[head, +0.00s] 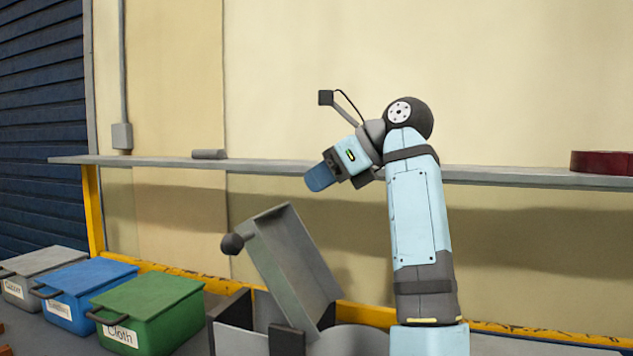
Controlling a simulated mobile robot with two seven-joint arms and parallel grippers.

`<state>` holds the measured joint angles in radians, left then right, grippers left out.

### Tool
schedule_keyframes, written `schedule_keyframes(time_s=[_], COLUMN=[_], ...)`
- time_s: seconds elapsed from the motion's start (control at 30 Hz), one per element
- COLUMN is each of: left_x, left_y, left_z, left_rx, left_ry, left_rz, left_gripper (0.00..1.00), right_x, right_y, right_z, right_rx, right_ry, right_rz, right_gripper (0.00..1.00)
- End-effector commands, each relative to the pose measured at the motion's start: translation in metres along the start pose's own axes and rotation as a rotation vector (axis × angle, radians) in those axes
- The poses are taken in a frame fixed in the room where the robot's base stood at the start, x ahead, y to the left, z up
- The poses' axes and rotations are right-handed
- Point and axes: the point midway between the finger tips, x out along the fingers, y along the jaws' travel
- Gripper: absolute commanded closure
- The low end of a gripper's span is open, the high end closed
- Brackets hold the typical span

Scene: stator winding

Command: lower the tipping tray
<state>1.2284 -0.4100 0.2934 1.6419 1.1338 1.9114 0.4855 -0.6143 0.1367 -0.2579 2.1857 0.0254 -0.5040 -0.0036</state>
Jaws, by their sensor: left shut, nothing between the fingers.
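The tipping tray (297,255) is a grey open trough, tilted steeply with its upper end raised to the left of my arm. A round dark knob (232,244) sticks out from its left side. Its lower end goes down into a dark grey housing (242,338) at the bottom of the view. My left gripper (318,180) has blue fingertips, is shut and empty, and points left and down. In the picture it is above and to the right of the tray's upper end, apart from it. My right gripper is not in view.
Three lidded bins, grey (40,262), blue (88,275) and green (150,303) labelled "Cloth", stand at the lower left. A grey shelf (500,176) runs along the wall behind, with a dark red round object (602,162) at its right end. A yellow-edged frame (95,210) supports it.

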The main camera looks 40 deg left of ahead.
Motion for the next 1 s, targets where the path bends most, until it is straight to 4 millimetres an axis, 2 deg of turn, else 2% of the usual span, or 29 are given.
schedule_keyframes(time_s=[0.1,0.3,0.5,0.7,1.0], left_x=[0.028,0.070,0.098,0.108,0.109], left_y=[0.000,0.000,0.000,0.000,0.000], left_z=[-0.002,-0.002,-0.001,0.000,0.000], left_rx=[0.000,0.000,0.000,0.001,0.001], left_ry=[0.002,0.000,-0.001,0.000,0.000], left_rz=[0.003,0.003,0.002,0.000,0.000], left_gripper=[1.00,1.00,1.00,1.00,1.00], right_x=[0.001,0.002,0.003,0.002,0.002], right_y=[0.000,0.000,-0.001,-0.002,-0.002], right_z=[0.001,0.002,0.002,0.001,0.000], right_rx=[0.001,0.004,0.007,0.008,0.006], right_ry=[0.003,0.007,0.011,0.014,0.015], right_rz=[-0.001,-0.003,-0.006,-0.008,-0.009], right_gripper=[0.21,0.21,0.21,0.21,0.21])
